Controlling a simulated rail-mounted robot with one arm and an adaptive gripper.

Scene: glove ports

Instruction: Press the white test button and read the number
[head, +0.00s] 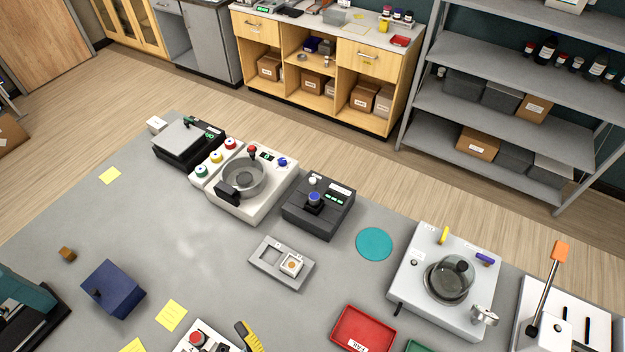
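A dark grey device (325,222) stands near the middle of the grey table. A small round white button (313,181) is on its top toward the back left. A blue-topped round part (314,198) sits on the device in front of the button. A small display with green marks (335,198) is to the right; its digits are too small to read. A white label is at its back edge. My gripper does not show in this view.
A white machine with a metal bowl (243,178) stands close left of the device. A teal disc (374,244) lies to its right, and a grey two-pocket tray (265,267) in front. A light grey station with a glass dome (450,279) is farther right. Bare table lies left of the tray.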

